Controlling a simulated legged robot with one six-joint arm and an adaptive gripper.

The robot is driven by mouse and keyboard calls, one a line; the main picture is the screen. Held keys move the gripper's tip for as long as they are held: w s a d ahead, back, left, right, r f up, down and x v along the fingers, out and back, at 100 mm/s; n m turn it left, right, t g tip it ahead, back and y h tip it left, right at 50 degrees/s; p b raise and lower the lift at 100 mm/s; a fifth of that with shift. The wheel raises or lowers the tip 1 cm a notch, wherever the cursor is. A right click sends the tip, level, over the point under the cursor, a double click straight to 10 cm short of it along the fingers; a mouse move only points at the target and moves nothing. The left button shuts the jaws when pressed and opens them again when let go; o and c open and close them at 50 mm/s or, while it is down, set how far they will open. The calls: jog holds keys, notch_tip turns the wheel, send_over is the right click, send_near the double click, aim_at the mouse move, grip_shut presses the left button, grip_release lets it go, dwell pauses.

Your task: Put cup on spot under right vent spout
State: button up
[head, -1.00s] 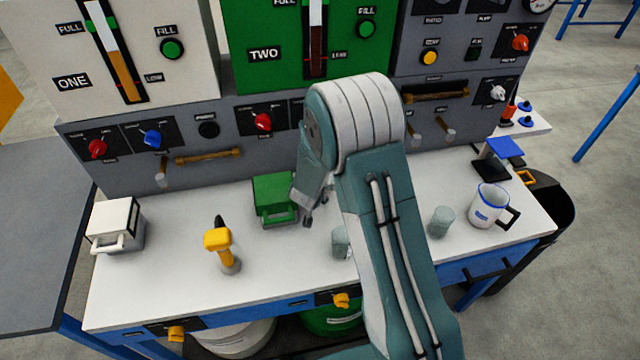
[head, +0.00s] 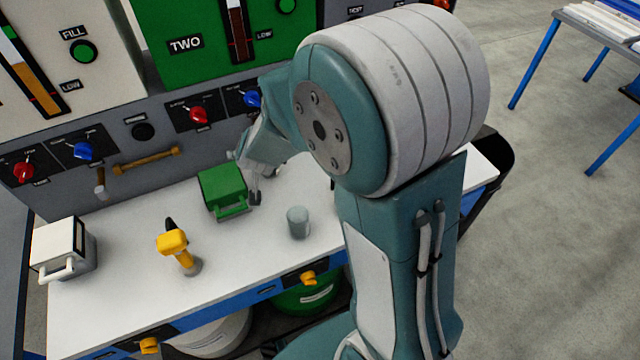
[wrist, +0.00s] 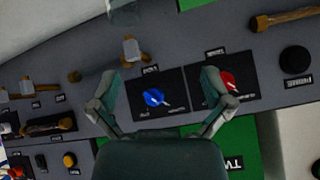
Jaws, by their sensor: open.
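A small grey cup (head: 298,222) stands upright on the white bench top, right of a green box (head: 222,188). A clear grey cup also shows cut off at the top edge of the wrist view (wrist: 125,10). My gripper (head: 250,175) is near the panel, just behind the green box, apart from the cup. In the wrist view my gripper (wrist: 159,88) is open with nothing between its fingers, facing the blue knob (wrist: 154,98) and red knob (wrist: 228,80). A spout (wrist: 131,50) juts from the panel there. The right spouts are hidden by my arm in the head view.
A yellow-handled tool (head: 175,245) and a white box (head: 65,250) stand on the bench (head: 130,285). A left spout (head: 100,188) and a wooden bar (head: 147,160) jut from the panel. Open floor lies at the right.

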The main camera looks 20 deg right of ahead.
jog(key=s+r+n+y, duration=0.2)
jog(key=s+r, duration=0.3)
jog(key=r, duration=0.3)
jog(key=s+d+r+g+h, duration=0.1)
jog(key=s+d+r, duration=0.2)
jog(key=s, duration=0.7)
jog(key=s+d+r+n+g+h, duration=0.1)
jog(key=s+d+r+g, duration=0.1)
jog(key=s, duration=0.9)
notch_tip(320, 180, up, 2)
jog(key=shift+s+d, duration=0.15)
jog(key=shift+d, duration=0.35)
jog(key=shift+c, duration=0.3)
dwell(0.8)
